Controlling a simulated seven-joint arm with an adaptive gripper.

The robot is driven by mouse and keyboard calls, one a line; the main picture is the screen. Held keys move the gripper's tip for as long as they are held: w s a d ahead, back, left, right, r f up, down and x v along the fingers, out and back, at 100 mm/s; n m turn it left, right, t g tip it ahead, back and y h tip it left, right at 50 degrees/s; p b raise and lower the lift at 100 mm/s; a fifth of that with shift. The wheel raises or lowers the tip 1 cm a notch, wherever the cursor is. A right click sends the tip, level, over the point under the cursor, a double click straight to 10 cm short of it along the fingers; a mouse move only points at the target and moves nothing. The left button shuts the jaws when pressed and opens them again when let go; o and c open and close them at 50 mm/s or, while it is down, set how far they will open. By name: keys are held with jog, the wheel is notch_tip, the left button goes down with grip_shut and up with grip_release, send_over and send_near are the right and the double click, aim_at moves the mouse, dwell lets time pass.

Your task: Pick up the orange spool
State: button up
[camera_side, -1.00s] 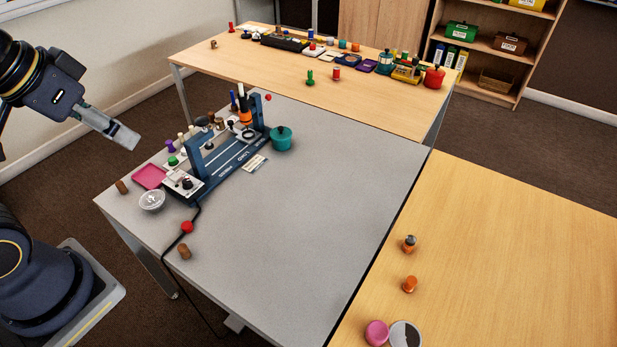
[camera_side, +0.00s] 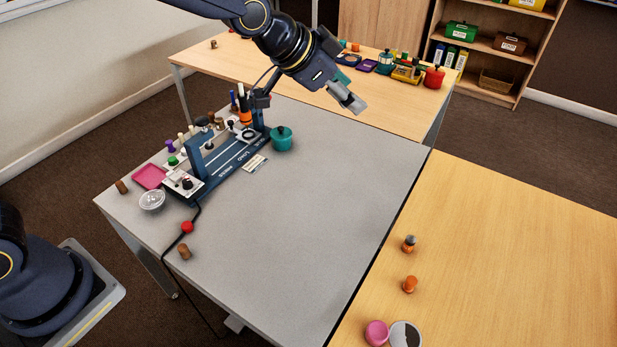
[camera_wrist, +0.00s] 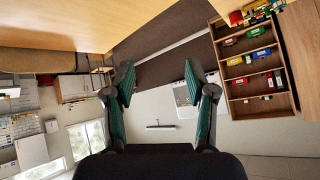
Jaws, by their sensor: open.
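A small orange spool-like piece (camera_side: 410,285) stands on the light wooden table at the lower right in the side view. A similar small orange piece with a grey top (camera_side: 409,244) stands just behind it. My gripper (camera_side: 352,101) is up in the air above the far side of the grey table, well behind and to the left of both. It is open and empty. In the wrist view its two green fingers (camera_wrist: 160,85) are spread apart, with only room background between them. The orange piece does not show in the wrist view.
The grey table (camera_side: 310,220) is mostly clear on its right half. A blue machine (camera_side: 228,160), a teal pot (camera_side: 281,139) and a pink tray (camera_side: 150,176) stand on its left. A pink round piece (camera_side: 376,332) and a round dish (camera_side: 406,335) are near the spool.

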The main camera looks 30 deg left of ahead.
jog(key=d+f+m+g+h, duration=0.1)
jog(key=d+f+m+g, duration=0.1)
jog(key=d+f, duration=0.9)
jog(key=g, duration=0.3)
send_near(411, 280)
jog(key=shift+m, duration=0.3)
jog(key=x, duration=0.5)
jog(key=shift+w+d+r, duration=0.1)
jog(key=shift+w+r, duration=0.05)
jog(key=x, duration=0.5)
jog(key=shift+f, duration=0.45)
jog(key=c, duration=0.8)
